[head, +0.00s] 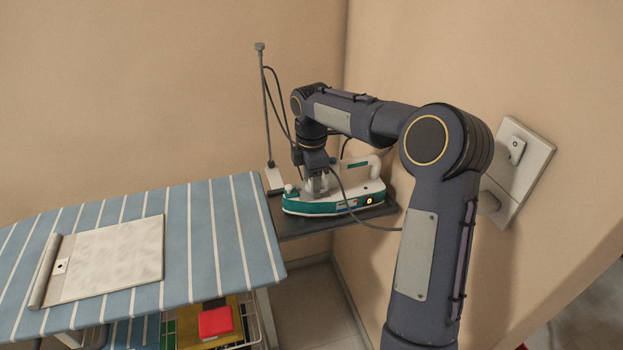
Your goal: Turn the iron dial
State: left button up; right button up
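A white and teal iron (335,206) lies flat on a dark rest at the right end of the ironing board. Its white handle (365,162) is at the right, and a small lit orange mark shows on its side. My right gripper (317,188) points down over the middle of the iron, its fingertips at or just above the top of the body. The iron's dial cannot be made out clearly; the gripper may hide it. The finger gap is too small to judge. My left gripper is out of view.
A cord holder pole (265,110) stands behind the iron. A wall socket (517,165) is at right, with the cord running in front of the wall. A wire basket with a red item (215,321) is below.

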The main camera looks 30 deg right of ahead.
jog(key=c, duration=0.9)
jog(key=shift+c, duration=0.2)
jog(key=shift+r+m, duration=0.1)
jog(key=shift+m, duration=0.2)
jog(key=shift+m+p, duration=0.55)
jog(key=shift+m, duration=0.05)
jog(key=shift+m+p, duration=0.55)
jog(key=shift+m, duration=0.65)
jog(key=shift+m+p, duration=0.8)
jog(key=shift+m, duration=2.1)
jog(key=o, duration=1)
jog(key=shift+c, duration=0.2)
